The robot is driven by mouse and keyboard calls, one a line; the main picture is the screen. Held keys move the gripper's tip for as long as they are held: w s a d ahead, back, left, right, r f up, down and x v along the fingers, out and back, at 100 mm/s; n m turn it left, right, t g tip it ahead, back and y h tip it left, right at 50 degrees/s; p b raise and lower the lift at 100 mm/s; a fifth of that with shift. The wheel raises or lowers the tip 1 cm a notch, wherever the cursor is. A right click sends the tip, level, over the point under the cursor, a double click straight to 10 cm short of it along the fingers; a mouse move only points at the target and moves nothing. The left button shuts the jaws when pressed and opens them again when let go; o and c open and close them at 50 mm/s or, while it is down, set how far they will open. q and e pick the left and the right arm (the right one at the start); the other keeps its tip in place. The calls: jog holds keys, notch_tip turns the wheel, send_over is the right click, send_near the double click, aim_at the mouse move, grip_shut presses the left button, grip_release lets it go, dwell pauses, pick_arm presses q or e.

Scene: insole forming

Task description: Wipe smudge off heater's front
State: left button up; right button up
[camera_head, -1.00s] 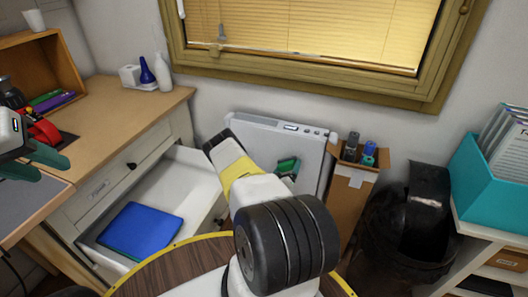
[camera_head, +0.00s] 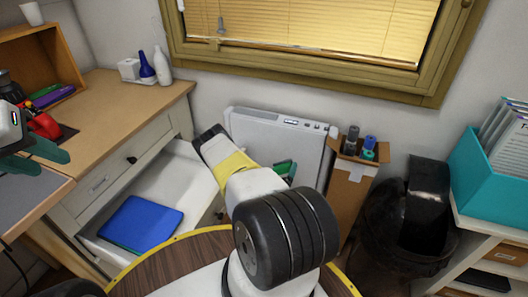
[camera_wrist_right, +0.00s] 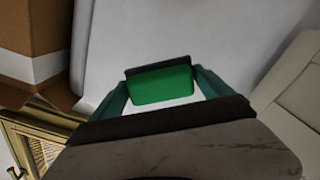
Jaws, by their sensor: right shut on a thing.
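The heater (camera_head: 262,135) is a white upright panel under the window, with a small display on its top edge. My right gripper (camera_head: 288,171) is in front of it, partly hidden behind my own forearm. In the right wrist view, its teal fingers (camera_wrist_right: 160,84) are shut on a green sponge-like block (camera_wrist_right: 161,86) with a dark backing. The block is at or close to the white surface; contact is not clear. No smudge can be made out; my arm covers part of the front. My left gripper (camera_head: 38,157) is at the left, its teal fingers apart and empty.
An open drawer (camera_head: 185,180) with a blue folder (camera_head: 142,222) is left of the heater. A cardboard box (camera_head: 352,185) with bottles stands close on its right, then a black bin (camera_head: 395,225) and a shelf with a teal file holder (camera_head: 483,160). A round wooden table (camera_head: 190,252) is in front.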

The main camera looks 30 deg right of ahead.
jog(key=shift+v, duration=1.5)
